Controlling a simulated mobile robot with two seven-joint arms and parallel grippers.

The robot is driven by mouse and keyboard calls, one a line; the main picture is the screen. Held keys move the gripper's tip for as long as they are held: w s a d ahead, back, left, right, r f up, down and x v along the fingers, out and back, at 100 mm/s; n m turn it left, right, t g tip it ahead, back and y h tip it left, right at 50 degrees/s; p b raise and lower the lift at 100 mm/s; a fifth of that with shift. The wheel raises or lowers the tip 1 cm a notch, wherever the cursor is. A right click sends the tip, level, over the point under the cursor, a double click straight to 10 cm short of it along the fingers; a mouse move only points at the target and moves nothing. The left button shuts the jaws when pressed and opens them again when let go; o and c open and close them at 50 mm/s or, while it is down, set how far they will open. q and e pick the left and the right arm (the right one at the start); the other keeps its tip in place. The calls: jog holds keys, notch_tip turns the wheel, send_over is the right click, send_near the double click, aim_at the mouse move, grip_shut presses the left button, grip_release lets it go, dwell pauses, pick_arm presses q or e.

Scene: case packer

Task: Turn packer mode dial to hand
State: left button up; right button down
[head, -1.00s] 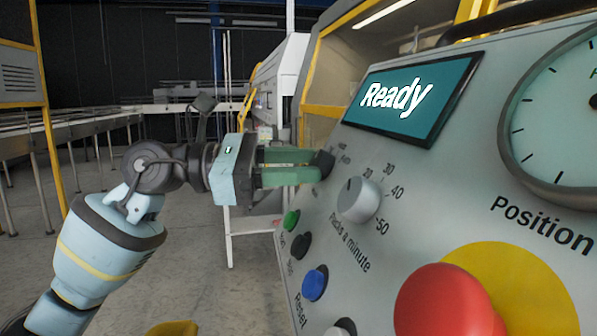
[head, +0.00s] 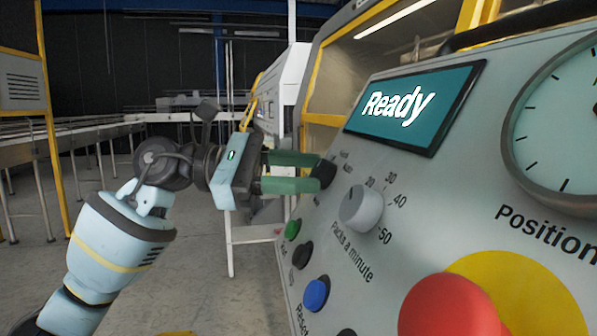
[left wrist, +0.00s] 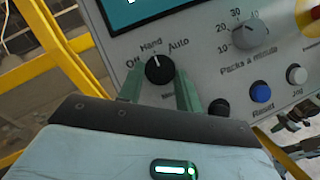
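The mode dial (left wrist: 159,71) is a round black knob with a white pointer line. In the left wrist view its line points up, slightly left, at the word Hand, between Off and Auto. In the head view the dial (head: 323,172) sits at the panel's left edge, partly hidden by my fingers. My left gripper (head: 314,172) has its two green fingers either side of the dial. In the left wrist view its fingers stand apart, with small gaps to the knob, so it is open around it. My right gripper is not in view.
The grey panel (head: 440,200) carries a screen reading Ready (head: 408,105), a packs-a-minute knob (head: 361,208) close to the dial, green (head: 293,229), black and blue (head: 316,294) buttons, and a big red button (head: 450,305). Open floor lies to the left.

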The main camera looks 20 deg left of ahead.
pick_arm(q)
jog(key=o, duration=0.4)
jog(key=shift+o, duration=0.2)
jog(key=shift+s+a, duration=0.1)
jog(key=shift+a, duration=0.5)
jog(key=b+v, duration=0.1)
jog(key=v, duration=0.5)
jog(key=shift+a, duration=0.3)
jog(key=shift+s, duration=0.15)
